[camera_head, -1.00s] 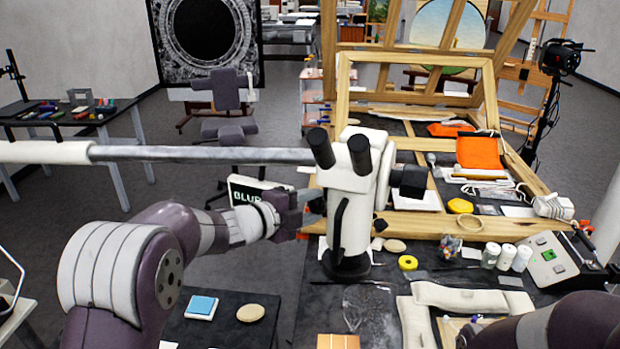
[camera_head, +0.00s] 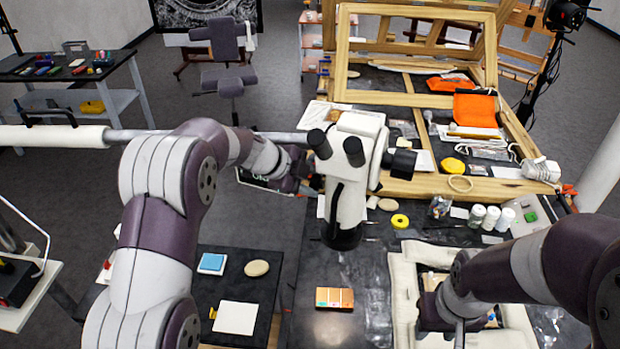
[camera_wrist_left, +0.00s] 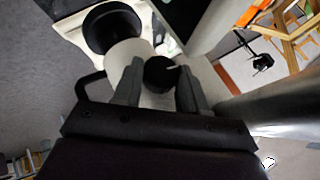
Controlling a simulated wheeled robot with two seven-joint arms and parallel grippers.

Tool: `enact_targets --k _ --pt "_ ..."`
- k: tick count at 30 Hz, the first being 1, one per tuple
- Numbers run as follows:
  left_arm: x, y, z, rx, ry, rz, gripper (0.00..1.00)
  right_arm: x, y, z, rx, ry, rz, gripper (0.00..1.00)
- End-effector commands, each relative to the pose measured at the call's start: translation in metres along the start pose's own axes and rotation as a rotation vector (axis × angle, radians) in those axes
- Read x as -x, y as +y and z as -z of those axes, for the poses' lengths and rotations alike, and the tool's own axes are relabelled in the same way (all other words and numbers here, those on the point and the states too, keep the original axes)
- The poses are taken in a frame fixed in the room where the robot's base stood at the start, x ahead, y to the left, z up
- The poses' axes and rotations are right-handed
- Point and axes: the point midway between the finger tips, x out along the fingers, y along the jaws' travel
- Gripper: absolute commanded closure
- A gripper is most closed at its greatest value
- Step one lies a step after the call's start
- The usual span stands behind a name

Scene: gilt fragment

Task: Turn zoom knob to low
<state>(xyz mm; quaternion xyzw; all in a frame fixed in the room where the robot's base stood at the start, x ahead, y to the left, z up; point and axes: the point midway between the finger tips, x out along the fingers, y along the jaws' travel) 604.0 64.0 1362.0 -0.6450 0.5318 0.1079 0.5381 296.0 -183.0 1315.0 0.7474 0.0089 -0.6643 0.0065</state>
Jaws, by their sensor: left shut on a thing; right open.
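In the head view the knob is hidden behind the gripper. My right gripper (camera_head: 432,312) is open, low over the padded cradle, and partly hidden by its arm.
A long horizontal boom (camera_head: 275,138) runs behind my left arm toward the microscope. A dark screen (camera_head: 262,184) is beside the left gripper. White bottles (camera_head: 490,217), yellow tape (camera_head: 400,221) and a padded cradle (camera_head: 402,290) lie right of the microscope. An orange block (camera_head: 334,298) lies in front.

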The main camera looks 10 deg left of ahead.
Motion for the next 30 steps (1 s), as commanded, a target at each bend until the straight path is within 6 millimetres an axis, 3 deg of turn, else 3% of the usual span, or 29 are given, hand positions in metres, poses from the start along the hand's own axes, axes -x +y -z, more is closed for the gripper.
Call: enact_targets --k 16,17,19,30 --pt "-0.0001 -0.0004 0.0009 0.014 0.001 -0.023 0.89 0.0006 0.0 0.0001 0.0 0.0 0.0 0.57" --pt "-0.0002 -0.0003 0.0008 0.014 0.001 -0.023 0.55 0.0006 0.0 0.0001 0.0 0.0 0.0 0.57" --pt "-0.0002 -0.0003 0.0008 0.013 0.001 -0.023 0.34 0.0006 0.0 0.0001 0.0 0.0 0.0 0.57" --pt "0.007 -0.0004 -0.0003 0.012 0.0 -0.019 0.34 -0.0045 0.0 -0.0004 0.0 0.0 0.0 0.57"
